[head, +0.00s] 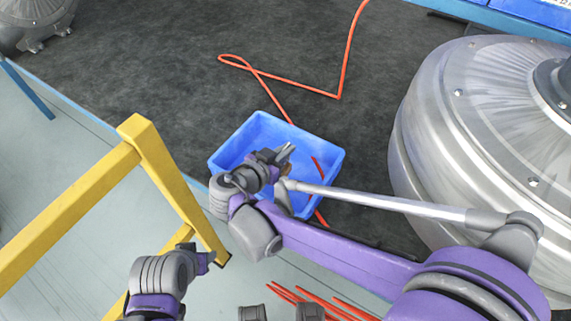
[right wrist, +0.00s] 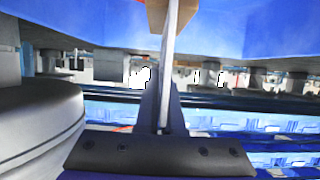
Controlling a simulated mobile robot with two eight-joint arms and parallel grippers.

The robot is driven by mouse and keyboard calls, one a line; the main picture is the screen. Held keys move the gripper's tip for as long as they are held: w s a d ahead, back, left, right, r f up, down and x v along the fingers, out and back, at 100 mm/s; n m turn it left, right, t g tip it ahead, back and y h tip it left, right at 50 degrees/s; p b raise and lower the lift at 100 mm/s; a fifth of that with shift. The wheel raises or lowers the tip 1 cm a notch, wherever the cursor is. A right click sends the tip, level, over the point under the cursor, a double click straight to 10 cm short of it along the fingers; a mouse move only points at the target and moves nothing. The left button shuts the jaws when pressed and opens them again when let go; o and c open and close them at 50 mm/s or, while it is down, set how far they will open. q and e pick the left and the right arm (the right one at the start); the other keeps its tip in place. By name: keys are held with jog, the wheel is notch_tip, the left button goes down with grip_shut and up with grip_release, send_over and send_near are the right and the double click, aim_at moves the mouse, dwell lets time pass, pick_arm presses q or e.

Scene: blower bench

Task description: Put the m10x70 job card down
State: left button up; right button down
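My right gripper (head: 284,154) is over the blue crate (head: 238,147) on the dark mat. In the right wrist view its fingers (right wrist: 164,100) are together on a thin pale sheet seen edge-on, which I take to be the m10x70 job card (right wrist: 168,55). Its printed face does not show in either view. In the head view the card is too small and edge-on to make out clearly. My left gripper (head: 206,260) is low at the left, apart from the crate; its fingers are not clear.
A yellow frame (head: 160,165) stands left of the crate. A large silver blower housing (head: 475,125) is at the right. An orange hose (head: 300,87) runs across the mat and past the crate. Red rods (head: 318,300) lie at the bottom. Dark mat is free behind the crate.

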aim_at(286, 163)
pick_arm(q)
jog(key=shift+f+b, duration=0.45)
jog(key=shift+f, duration=0.15)
pick_arm(e)
jog(key=shift+f, duration=2.55)
jog(key=shift+f, duration=0.1)
jog(key=c, duration=1.1)
grip_release()
jog(key=shift+o, duration=0.2)
pick_arm(q)
jog(key=shift+r, duration=0.1)
